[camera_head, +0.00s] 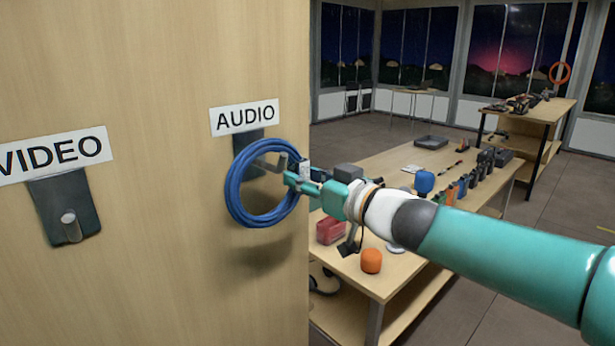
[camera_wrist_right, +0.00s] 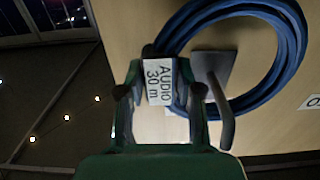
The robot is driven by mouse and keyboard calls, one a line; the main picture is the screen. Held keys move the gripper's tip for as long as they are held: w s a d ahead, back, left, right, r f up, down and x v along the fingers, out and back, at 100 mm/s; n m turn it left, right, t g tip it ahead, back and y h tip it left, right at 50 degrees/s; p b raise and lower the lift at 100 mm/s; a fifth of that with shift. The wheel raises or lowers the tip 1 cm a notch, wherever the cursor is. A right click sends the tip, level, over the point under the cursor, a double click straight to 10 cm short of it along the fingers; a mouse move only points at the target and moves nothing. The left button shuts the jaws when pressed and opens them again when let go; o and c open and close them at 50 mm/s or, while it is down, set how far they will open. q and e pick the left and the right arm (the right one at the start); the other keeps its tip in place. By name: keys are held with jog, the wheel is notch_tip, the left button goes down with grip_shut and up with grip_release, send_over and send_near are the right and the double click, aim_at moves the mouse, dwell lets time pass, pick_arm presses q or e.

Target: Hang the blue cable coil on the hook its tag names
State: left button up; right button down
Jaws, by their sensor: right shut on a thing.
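The blue cable coil (camera_head: 234,190) is upright against the wooden panel, below the AUDIO label (camera_head: 245,117). The AUDIO hook (camera_head: 268,163) shows inside its ring; in the right wrist view the hook's peg (camera_wrist_right: 226,125) passes through the ring and sticks out past the cable (camera_wrist_right: 293,60). My right gripper (camera_head: 306,178) is shut on the coil at its tagged side. The white tag (camera_wrist_right: 159,82) between the fingers reads "AUDIO 30 m". Whether the coil's weight rests on the hook, I cannot tell. My left gripper is not in view.
The VIDEO label (camera_head: 53,154) and its empty hook (camera_head: 68,222) are on the panel at left. A workbench (camera_head: 395,272) with a red box (camera_head: 329,231), an orange item (camera_head: 371,261) and several small items stands at right, below my right arm.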

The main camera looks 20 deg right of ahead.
jog(key=shift+s+r, duration=0.1)
jog(key=shift+r, duration=0.05)
jog(key=c, duration=0.7)
grip_release()
jog(key=p+v, duration=0.2)
jog(key=v, duration=1.8)
jog(key=shift+p, duration=0.35)
